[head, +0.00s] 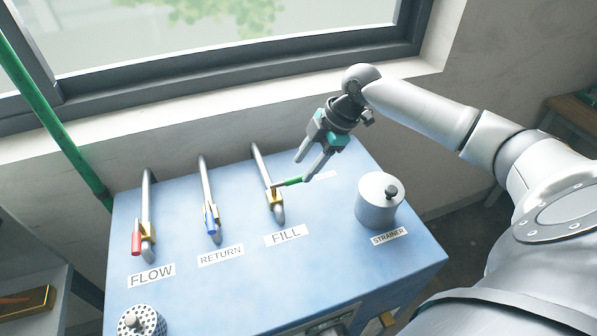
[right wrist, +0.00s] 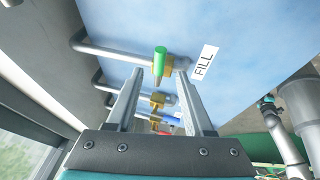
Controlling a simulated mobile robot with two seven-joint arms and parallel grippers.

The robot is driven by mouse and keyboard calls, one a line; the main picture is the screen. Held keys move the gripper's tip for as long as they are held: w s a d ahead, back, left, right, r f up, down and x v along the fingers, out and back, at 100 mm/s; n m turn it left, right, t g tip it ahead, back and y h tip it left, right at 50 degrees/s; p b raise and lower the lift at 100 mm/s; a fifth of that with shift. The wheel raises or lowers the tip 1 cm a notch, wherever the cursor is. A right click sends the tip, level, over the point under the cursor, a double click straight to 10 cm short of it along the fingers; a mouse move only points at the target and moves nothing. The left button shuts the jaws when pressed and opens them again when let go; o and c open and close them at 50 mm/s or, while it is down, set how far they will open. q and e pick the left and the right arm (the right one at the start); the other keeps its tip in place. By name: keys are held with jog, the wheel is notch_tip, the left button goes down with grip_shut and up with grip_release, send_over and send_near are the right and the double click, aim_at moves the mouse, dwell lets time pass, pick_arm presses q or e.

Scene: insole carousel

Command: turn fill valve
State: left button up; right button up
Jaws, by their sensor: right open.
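The fill valve has a brass body (head: 275,194) on a grey pipe, behind the FILL label (head: 286,235). Its green handle (head: 290,182) points sideways to the right in the head view. My right gripper (head: 302,170) is open and empty, its fingertips close to the handle. In the right wrist view the green handle (right wrist: 160,58) shows between and just beyond the two fingertips (right wrist: 160,75). I cannot tell whether a finger touches it. A small dark and teal part, which looks like my left gripper (right wrist: 268,104), shows far off at the right; its jaws are unclear.
The return valve with its blue handle (head: 210,220) and the flow valve with its red handle (head: 136,239) stand left of the fill valve. The strainer canister (head: 377,207) stands on the right of the blue cabinet top (head: 330,260). A window wall rises behind.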

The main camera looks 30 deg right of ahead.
aim_at(295, 178)
jog(key=shift+x, duration=2.05)
jog(key=shift+c, duration=0.4)
grip_shut()
